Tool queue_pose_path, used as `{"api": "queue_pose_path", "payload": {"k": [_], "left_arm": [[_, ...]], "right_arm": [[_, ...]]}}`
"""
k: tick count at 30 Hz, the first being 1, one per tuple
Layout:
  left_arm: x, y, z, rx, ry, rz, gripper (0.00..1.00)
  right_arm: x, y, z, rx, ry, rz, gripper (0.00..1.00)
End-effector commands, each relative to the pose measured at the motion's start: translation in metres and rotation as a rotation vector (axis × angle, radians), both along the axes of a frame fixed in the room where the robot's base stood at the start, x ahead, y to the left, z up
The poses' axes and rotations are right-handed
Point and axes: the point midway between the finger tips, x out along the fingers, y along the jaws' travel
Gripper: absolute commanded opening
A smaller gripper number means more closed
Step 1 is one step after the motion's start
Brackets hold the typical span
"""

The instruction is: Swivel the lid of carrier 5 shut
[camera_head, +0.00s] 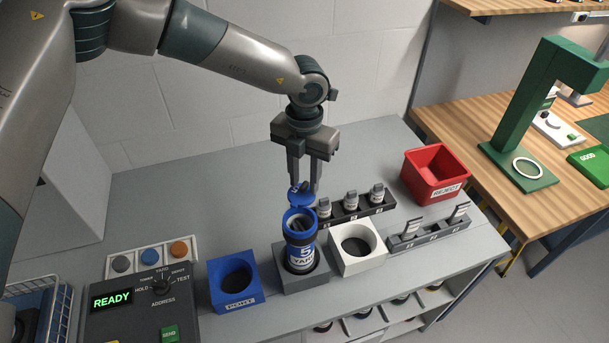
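Carrier 5 (301,256), a tube with a blue top, a dark band and a white label marked 5, stands upright in a grey square holder (304,283). Its blue lid (301,198) is swung out behind the mouth, leaving the dark inside of the tube visible. My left gripper (305,186) points straight down from above, right at the lid. Its two fingers are apart, with a gap between them; the tips are close to the lid, and whether they touch it is unclear. My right gripper is not in view.
A blue port block (236,301) and a white block (357,263) flank the holder. Behind is a dark rack (348,217) with several small containers; a grey rack (429,238) and red reject bin (435,176) are right. A control panel (143,306) reads READY. The rear bench is clear.

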Motion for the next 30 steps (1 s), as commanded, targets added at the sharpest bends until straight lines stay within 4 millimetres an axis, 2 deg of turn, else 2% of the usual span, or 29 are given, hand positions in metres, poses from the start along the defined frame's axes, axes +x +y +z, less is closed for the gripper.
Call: {"api": "queue_pose_path", "payload": {"k": [2, 6, 14, 20, 30], "left_arm": [[0.0, 0.0, 0.0, 0.0, 0.0, 0.0, 0.3], [0.0, 0.0, 0.0, 0.0, 0.0, 0.0, 0.0], [0.0, 0.0, 0.0, 0.0, 0.0, -0.004, 0.0], [-0.001, -0.002, -0.002, 0.0, 0.0, -0.037, 0.0], [-0.006, -0.009, -0.007, -0.002, 0.0, -0.208, 0.0]], "right_arm": [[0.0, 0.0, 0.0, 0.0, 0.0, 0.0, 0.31], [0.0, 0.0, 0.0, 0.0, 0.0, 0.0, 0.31], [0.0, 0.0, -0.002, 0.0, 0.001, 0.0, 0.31], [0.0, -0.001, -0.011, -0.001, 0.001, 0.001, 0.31], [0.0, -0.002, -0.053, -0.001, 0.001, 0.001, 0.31]]}}
